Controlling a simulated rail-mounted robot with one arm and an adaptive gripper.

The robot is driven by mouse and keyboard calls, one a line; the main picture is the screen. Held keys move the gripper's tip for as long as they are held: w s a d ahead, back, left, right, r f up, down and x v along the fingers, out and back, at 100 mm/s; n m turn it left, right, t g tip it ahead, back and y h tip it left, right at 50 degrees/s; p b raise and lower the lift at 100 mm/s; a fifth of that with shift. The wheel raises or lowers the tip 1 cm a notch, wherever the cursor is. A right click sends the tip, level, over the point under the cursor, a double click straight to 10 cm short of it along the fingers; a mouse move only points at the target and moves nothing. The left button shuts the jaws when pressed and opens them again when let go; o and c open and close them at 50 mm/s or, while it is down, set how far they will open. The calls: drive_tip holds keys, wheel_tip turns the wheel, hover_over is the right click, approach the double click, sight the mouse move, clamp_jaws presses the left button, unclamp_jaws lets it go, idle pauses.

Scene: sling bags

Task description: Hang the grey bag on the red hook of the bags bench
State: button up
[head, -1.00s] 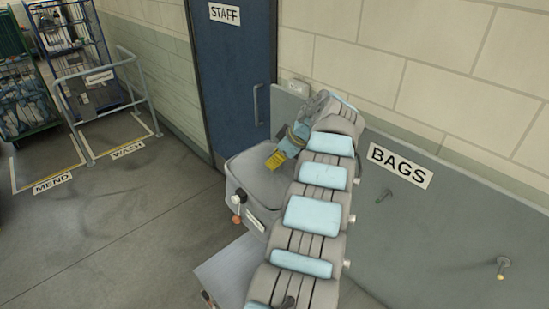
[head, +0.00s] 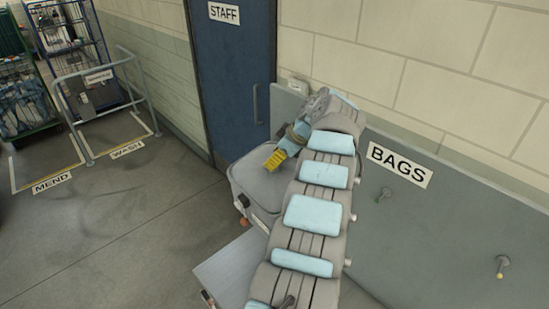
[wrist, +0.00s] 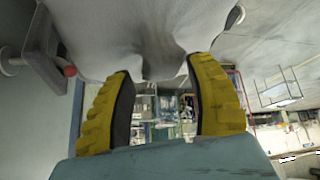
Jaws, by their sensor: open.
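A red-tipped hook (wrist: 70,71) shows beside the fabric at left. A small reddish tip (head: 243,222) shows at the bag's lower left in the head view. Whether the strap sits on the hook is hidden.
Left are a railing (head: 105,100), wheeled cages (head: 70,40) and open floor. The STAFF door (head: 235,80) is behind.

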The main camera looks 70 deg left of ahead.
drive_tip(key=v, duration=1.1)
drive_tip(key=shift+r, duration=0.3)
drive_tip(key=shift+w, duration=0.1)
